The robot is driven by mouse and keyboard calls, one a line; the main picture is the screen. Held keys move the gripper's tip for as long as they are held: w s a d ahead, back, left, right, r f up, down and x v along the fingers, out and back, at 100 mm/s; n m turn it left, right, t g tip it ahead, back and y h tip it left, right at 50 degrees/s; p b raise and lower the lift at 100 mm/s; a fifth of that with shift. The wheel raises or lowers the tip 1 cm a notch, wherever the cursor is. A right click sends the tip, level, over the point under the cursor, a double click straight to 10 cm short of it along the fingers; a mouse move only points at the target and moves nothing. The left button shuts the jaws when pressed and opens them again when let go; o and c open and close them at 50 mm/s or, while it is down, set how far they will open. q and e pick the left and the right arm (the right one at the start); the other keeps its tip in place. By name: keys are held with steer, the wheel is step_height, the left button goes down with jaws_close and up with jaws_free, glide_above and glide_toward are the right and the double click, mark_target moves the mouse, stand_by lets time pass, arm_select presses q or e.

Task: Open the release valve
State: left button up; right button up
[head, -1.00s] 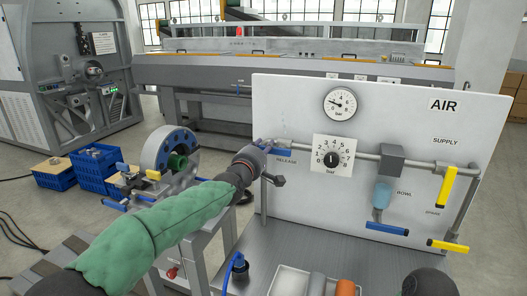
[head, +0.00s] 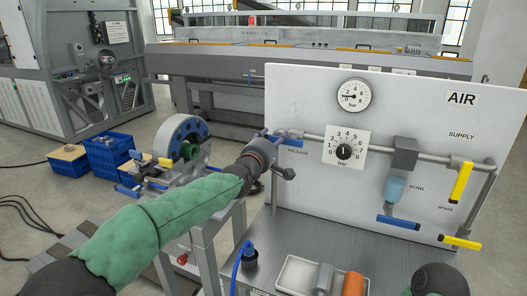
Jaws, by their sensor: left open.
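The release valve (head: 292,143) is at the left end of the pipe on the white AIR panel, with a blue lever above the RELEASE label. My left gripper (head: 270,136), on the green-sleeved arm, is at the valve's left end. Its fingers are open beside the lever's left end; whether they touch it is too small to tell. The gripper body hides part of the panel edge. The round pressure gauge (head: 353,96) is above, with its needle toward the left.
The regulator dial (head: 344,152) is right of the valve. Yellow supply (head: 461,182) and spare (head: 460,241) levers and a blue bowl-drain lever (head: 398,222) are farther right. A tray (head: 297,274) sits on the bench below. A blue hose (head: 237,262) rises at the bench's left.

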arm_select(q)
steer(key=v, duration=1)
steer(key=shift+s, duration=0.25)
stand_by(0.5)
